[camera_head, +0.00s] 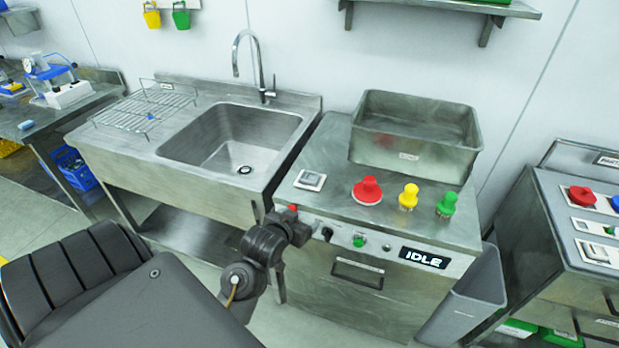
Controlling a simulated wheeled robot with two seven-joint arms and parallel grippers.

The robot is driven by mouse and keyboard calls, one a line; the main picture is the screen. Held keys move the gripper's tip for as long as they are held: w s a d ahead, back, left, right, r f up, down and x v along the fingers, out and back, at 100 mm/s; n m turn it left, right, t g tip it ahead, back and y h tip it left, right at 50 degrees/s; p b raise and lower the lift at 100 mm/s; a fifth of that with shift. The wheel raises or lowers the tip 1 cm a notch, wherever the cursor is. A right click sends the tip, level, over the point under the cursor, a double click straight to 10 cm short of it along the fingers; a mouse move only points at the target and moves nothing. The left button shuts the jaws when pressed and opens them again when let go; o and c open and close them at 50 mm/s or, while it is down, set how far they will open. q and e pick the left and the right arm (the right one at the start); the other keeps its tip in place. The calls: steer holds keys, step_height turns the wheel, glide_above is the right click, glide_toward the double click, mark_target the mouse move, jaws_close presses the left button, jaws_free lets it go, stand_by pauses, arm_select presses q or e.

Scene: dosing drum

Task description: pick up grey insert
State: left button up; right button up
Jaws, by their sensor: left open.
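I cannot make out a grey insert for certain in the head view. A red piece (367,189), a yellow piece (408,195) and a green piece (446,203), each with a knob-like top, stand in a row on the steel cabinet (335,215). My left gripper (300,228) is open at the cabinet's front left corner, beside the sink unit. Its fingertips are small and dark here, and nothing shows between them. My right gripper is out of view.
A steel bin (415,165) stands at the cabinet's back. A square switch (311,180) sits at its left. A sink (232,140) and wire rack (147,107) are to the left. A display (424,258) reads IDLE. A grey waste bin (468,300) stands right of the cabinet.

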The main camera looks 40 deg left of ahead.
arm_select(q)
steer(key=w+a+r+t, duration=0.1)
steer(key=w+a+r, duration=0.1)
steer(key=w+a+r+n+t+y, duration=0.1)
steer(key=a+r, duration=0.1)
steer(key=shift+w+a+r+n+y, duration=0.15)
steer(key=shift+w+a+n+y, duration=0.15)
steer(key=shift+w, duration=0.05)
glide_toward(312, 174)
steer(key=shift+w+a+p, duration=0.1)
steer(key=shift+w+p, duration=0.1)
steer(key=shift+p, duration=0.25)
steer(key=shift+w+a+p, duration=0.1)
steer(key=shift+w+p, duration=0.2)
steer(key=shift+w, duration=0.05)
steer(key=p+x, duration=0.1)
steer(key=x, duration=0.2)
steer(key=shift+w+a, duration=0.15)
steer(key=shift+w, duration=0.1)
steer(key=shift+w+a+f, duration=0.1)
steer(key=shift+w+f, duration=0.25)
steer(key=c, duration=0.9)
steer(key=shift+c, duration=0.9)
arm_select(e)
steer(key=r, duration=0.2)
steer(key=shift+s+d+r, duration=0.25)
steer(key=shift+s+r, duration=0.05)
